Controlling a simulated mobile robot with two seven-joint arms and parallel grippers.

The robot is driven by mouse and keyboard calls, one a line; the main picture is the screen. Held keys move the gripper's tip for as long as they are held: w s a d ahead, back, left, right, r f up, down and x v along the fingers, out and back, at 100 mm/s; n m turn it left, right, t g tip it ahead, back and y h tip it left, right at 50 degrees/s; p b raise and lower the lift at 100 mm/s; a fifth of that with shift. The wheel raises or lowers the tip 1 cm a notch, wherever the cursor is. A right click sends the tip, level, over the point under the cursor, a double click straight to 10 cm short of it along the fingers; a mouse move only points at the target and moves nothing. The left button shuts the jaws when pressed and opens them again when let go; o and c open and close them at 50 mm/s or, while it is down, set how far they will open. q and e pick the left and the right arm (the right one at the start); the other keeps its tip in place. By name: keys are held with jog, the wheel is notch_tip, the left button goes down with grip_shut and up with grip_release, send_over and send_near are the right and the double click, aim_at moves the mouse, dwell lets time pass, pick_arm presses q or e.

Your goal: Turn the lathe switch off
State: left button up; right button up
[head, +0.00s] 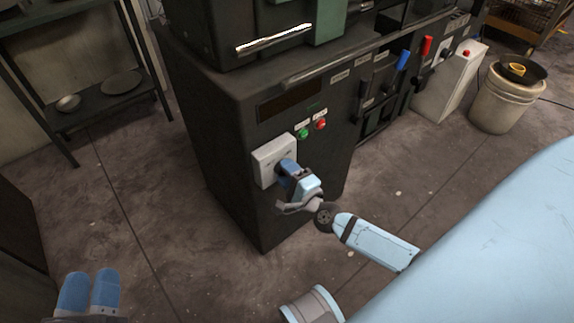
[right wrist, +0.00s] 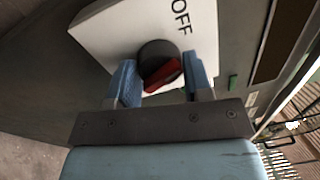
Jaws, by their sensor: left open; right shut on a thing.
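The lathe (head: 225,130) is a dark cabinet in the middle of the head view. Its switch is a white box (head: 262,167) on the front face. In the right wrist view the switch knob (right wrist: 155,52) is dark and round with a red pointer (right wrist: 165,74), on a white plate (right wrist: 110,28) that reads OFF. My right gripper (head: 284,167) is shut on the knob, with one blue finger on each side in the right wrist view (right wrist: 160,80). My left gripper (head: 89,290) is open and empty at the lower left, away from the lathe.
A green button (head: 304,133) and a red button (head: 321,124) sit above the switch. Red and blue levers (head: 403,60) stand to the right. A metal shelf (head: 100,92) is at the left and a bucket (head: 503,102) at the right. The floor left of the lathe is clear.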

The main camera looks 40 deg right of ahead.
jog(key=shift+r+n+p, duration=0.1)
jog(key=shift+n+p, duration=0.7)
jog(key=shift+n, duration=0.4)
pick_arm(q)
jog(key=shift+w+a+y+p, duration=0.1)
jog(key=shift+a+y+p, duration=0.5)
jog(key=shift+y+p, duration=0.1)
pick_arm(e)
jog(key=shift+n+y, duration=0.3)
jog(key=shift+n, duration=0.9)
pick_arm(q)
jog(key=shift+f, duration=0.1)
pick_arm(e)
jog(key=shift+f, duration=0.2)
jog(key=o, duration=0.9)
pick_arm(q)
jog(key=f, duration=0.1)
jog(key=a+f+g+y+p, duration=0.1)
jog(key=f, duration=0.1)
jog(key=f+g+p, duration=0.1)
jog(key=shift+s+a+f+y, duration=0.2)
jog(key=shift+a+y, duration=0.05)
jog(key=shift+y, duration=0.05)
pick_arm(e)
jog(key=s+d, duration=0.1)
jog(key=s, duration=1.2)
jog(key=shift+s+f, duration=0.4)
jog(key=shift+f, duration=0.05)
